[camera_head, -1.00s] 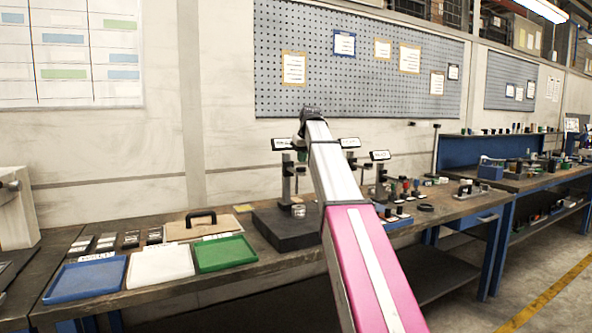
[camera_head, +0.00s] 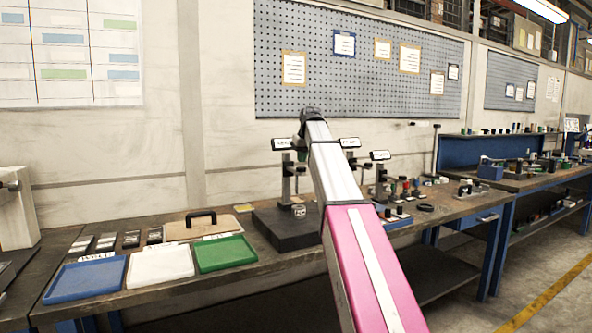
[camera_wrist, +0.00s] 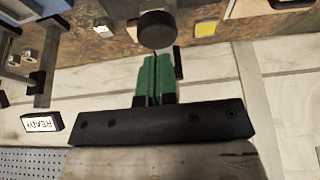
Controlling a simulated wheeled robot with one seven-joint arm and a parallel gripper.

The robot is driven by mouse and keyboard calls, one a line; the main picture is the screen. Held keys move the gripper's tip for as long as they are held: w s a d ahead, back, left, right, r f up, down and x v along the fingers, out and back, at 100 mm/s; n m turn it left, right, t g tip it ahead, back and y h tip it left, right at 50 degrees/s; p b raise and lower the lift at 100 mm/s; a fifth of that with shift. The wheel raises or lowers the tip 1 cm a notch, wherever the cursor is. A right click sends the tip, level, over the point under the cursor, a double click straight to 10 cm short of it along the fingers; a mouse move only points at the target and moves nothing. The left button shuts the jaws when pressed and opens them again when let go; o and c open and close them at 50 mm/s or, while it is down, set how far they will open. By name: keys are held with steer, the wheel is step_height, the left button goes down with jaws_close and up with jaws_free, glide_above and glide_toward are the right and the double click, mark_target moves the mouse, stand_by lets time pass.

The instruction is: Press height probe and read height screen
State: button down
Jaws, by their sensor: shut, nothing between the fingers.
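My gripper (camera_wrist: 154,70) has green fingers, shut with nothing between them, in the wrist view. Its tips are close to a round black knob (camera_wrist: 157,30); I cannot tell whether they touch. A small screen reading "READY" (camera_wrist: 41,122) is at the left of that view. In the head view my arm hides most of the gripper. Near it, a stand (camera_head: 287,180) rises from a dark block (camera_head: 285,232), with a small screen (camera_head: 283,144) at its top whose text is too small to read. Two more screens stand to the right (camera_head: 349,142) (camera_head: 380,155).
Blue (camera_head: 85,280), white (camera_head: 160,267) and green (camera_head: 225,254) trays lie at the bench's left front. A brown case (camera_head: 208,228) with a black handle is behind them. Several small parts crowd the bench right of my arm. The wall and pegboard (camera_head: 360,60) are behind.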

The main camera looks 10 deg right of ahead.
mark_target(303, 168)
steer(key=shift+f, duration=0.15)
steer(key=shift+f, duration=3.35)
steer(key=shift+s, duration=0.1)
steer(key=shift+r, duration=3.7)
steer(key=v, duration=1)
steer(key=shift+r, duration=0.4)
steer(key=shift+d, duration=0.1)
